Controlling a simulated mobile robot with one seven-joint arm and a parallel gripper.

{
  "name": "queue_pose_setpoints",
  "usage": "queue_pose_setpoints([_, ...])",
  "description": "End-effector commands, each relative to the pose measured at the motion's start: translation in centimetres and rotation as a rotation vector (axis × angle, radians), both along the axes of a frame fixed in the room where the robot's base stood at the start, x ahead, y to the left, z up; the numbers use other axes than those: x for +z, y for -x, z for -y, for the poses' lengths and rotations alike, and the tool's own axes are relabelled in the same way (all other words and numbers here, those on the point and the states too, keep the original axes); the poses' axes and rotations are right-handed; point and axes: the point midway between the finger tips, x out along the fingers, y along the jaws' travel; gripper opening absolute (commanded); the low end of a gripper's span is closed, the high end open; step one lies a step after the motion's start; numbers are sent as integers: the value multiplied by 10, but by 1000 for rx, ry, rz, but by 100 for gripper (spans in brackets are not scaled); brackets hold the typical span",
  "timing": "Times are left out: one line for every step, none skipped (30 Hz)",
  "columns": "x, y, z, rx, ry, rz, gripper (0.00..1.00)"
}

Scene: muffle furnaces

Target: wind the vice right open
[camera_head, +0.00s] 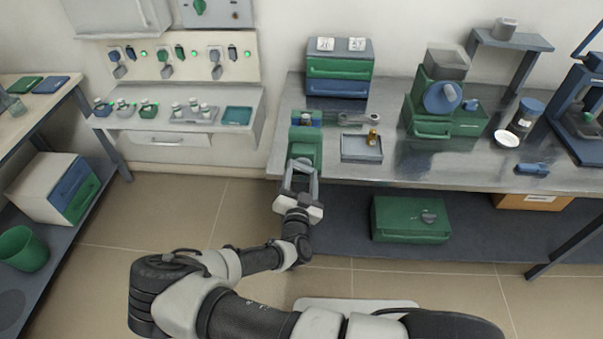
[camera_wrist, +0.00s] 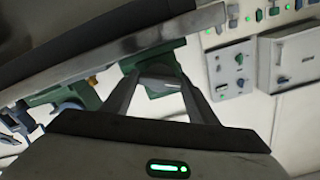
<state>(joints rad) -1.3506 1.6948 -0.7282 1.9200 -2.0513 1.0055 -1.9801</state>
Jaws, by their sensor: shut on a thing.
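The green vice (camera_head: 305,146) stands at the front left edge of the steel bench, and its blue jaw part shows at the back. It also shows in the wrist view (camera_wrist: 130,65), partly cut off by my fingers and the bench edge. The fingers hide much of the handle, and I cannot tell how wide the jaw gap is.
A grey tray (camera_head: 362,156) with a small brass piece lies right of the vice. A drawer box (camera_head: 340,67) stands behind it, and a green machine (camera_head: 440,100) stands further right. A green case (camera_head: 410,222) lies on the lower shelf. The floor left of my arm is clear.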

Motion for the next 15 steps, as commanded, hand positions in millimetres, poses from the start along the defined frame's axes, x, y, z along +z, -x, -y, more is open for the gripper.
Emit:
queue_pose_setpoints([-1,1,1,-1,25,-3,31])
queue_pose_setpoints([-1,1,1,-1,38,-3,31])
queue_pose_setpoints([-1,1,1,-1,54,-4,31])
queue_pose_setpoints([-1,1,1,-1,64,-4,31])
queue_pose_setpoints([-1,1,1,-1,72,-4,31])
queue_pose_setpoints([-1,1,1,0,84,-4,31])
queue_pose_setpoints([-1,1,1,0,91,-4,31])
queue_pose_setpoints([-1,1,1,0,96,-5,31])
queue_pose_setpoints([-1,1,1,0,103,-5,31])
queue_pose_setpoints([-1,1,1,0,107,-5,31])
queue_pose_setpoints([-1,1,1,0,110,-5,31])
queue_pose_setpoints([-1,1,1,-1,114,-6,31])
queue_pose_setpoints([-1,1,1,-1,116,-6,31])
queue_pose_setpoints([-1,1,1,-1,117,-6,31])
queue_pose_setpoints([-1,1,1,-1,118,-6,31])
